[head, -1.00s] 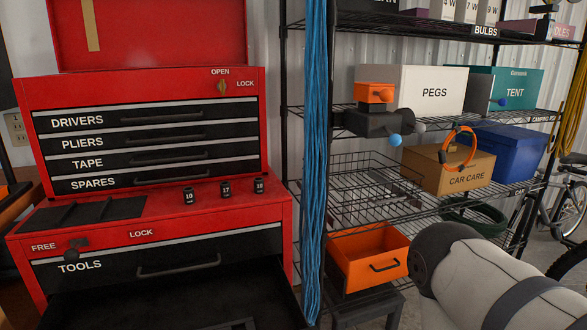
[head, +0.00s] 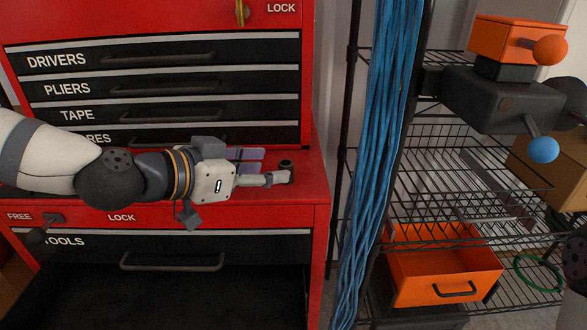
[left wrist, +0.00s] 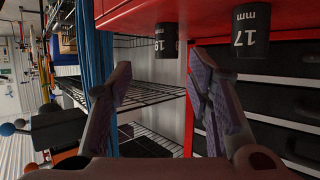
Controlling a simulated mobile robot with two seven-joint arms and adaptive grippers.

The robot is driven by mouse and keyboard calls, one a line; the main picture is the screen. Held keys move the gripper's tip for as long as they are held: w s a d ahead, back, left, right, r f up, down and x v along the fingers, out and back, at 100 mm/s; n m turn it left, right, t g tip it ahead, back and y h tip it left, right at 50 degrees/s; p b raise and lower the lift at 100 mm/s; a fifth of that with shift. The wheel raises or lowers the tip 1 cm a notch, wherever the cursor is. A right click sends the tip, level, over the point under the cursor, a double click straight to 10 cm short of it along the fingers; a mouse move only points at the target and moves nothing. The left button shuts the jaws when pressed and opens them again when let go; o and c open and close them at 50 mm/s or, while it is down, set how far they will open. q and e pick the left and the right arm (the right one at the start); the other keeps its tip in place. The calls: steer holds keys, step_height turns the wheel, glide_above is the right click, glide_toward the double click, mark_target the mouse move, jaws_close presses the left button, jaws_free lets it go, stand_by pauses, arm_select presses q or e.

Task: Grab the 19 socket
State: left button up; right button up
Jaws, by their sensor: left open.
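The 19 socket (head: 286,164) is a small black cylinder standing on the red ledge of the tool chest. In the left wrist view its label is partly cut by the picture's tilt, but the 19 socket (left wrist: 166,40) shows between the two fingers, beyond their tips. My left gripper (head: 266,168) is open and empty, reaching from the left just beside this socket. The open fingers also show in the left wrist view (left wrist: 160,78). The 17 mm socket (left wrist: 244,35) stands beside the right-hand finger there; in the head view the gripper and arm hide the other sockets.
The red tool chest (head: 309,80) rises behind the ledge. Its lower drawer (head: 170,290) is open below. Blue cords (head: 375,150) hang to the right. A dark box with knobs (head: 500,100) and a wire shelf with an orange bin (head: 420,285) stand farther right.

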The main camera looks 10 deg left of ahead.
mark_target(282, 165)
arm_select(q)
steer(key=x, duration=0.2)
steer(key=b+x, duration=0.1)
steer(key=x, duration=0.3)
steer(key=shift+w+a+f+b, duration=0.25)
steer(key=shift+w+f+b, duration=0.1)
steer(key=shift+w+f, duration=0.1)
steer(key=shift+r, duration=0.25)
jaws_close()
arm_select(e)
steer(key=s+f, duration=0.1)
steer(key=s+f+g, duration=0.1)
steer(key=shift+s+f, duration=0.1)
steer(key=shift+f, duration=0.2)
